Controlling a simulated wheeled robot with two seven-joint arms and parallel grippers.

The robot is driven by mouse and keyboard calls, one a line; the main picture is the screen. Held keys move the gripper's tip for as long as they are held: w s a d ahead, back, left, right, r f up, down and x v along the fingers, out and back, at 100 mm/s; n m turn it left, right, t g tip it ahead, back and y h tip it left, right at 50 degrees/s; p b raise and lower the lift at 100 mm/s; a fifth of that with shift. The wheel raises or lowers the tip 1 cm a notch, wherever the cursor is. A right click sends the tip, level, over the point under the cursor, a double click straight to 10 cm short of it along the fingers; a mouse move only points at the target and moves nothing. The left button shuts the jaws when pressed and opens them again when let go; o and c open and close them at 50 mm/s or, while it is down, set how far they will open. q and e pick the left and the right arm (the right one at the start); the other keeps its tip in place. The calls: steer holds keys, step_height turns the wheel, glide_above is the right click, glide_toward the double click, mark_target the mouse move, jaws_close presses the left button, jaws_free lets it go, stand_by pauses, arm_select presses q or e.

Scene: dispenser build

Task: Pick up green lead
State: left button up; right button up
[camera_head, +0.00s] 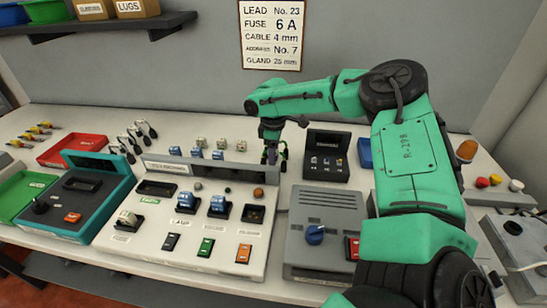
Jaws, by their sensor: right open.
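My right arm reaches in from the right. Its gripper (271,156) points down at the back of the bench, just behind the right end of the white test panel (190,215). It is open, but its fingers are small and partly dark here, with a small purplish thing beside them that I cannot make out. No green lead can be told apart with certainty. Several small yellow plug-like pieces with coloured ends (36,132) lie at the far left, and several black-and-silver pieces (135,137) stand behind the teal unit. My left gripper is not in view.
A red tray (73,149), a green tray (22,192) and a teal unit (80,197) fill the left. A grey unit (325,222) and a black box (327,154) stand near my right arm. A sign (271,35) hangs on the wall.

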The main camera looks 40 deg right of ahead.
jaws_close()
